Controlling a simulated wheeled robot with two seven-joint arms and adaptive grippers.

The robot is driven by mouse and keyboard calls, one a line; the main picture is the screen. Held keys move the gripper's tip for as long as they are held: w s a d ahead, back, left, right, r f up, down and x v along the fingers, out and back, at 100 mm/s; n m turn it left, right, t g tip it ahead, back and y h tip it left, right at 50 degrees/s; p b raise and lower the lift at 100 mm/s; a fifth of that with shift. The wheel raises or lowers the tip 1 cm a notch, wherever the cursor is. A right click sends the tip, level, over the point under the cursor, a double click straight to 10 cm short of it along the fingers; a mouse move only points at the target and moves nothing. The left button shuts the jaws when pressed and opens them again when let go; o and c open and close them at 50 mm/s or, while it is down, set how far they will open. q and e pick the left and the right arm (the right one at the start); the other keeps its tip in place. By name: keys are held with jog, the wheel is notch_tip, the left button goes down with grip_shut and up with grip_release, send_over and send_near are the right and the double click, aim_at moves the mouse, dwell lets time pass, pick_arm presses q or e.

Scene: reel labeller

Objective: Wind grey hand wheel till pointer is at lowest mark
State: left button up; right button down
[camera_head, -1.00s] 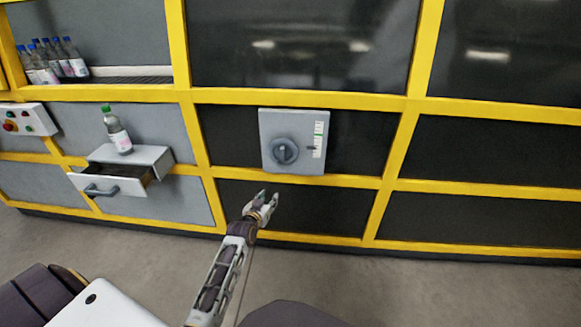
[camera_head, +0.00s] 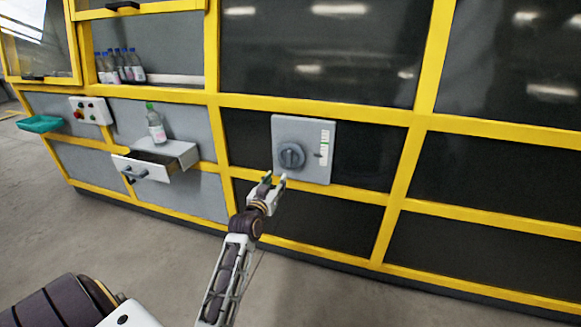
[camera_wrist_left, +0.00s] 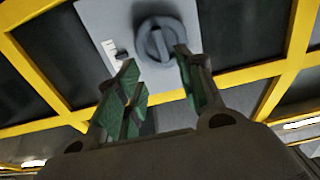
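The grey hand wheel (camera_head: 291,156) sits on a light grey panel (camera_head: 284,127) on the machine front. My right gripper is not in view.
Left of the panel is an open drawer (camera_head: 140,171) with a bottle (camera_head: 156,125) standing on the housing above it. A button box (camera_head: 90,110), a green tray (camera_head: 39,124) and several bottles (camera_head: 121,66) are further left. Yellow frame bars (camera_head: 320,112) surround the panel.

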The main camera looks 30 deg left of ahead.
aim_at(288, 161)
pick_arm(q)
jog(key=shift+s+r, duration=0.1)
jog(key=shift+r, duration=0.05)
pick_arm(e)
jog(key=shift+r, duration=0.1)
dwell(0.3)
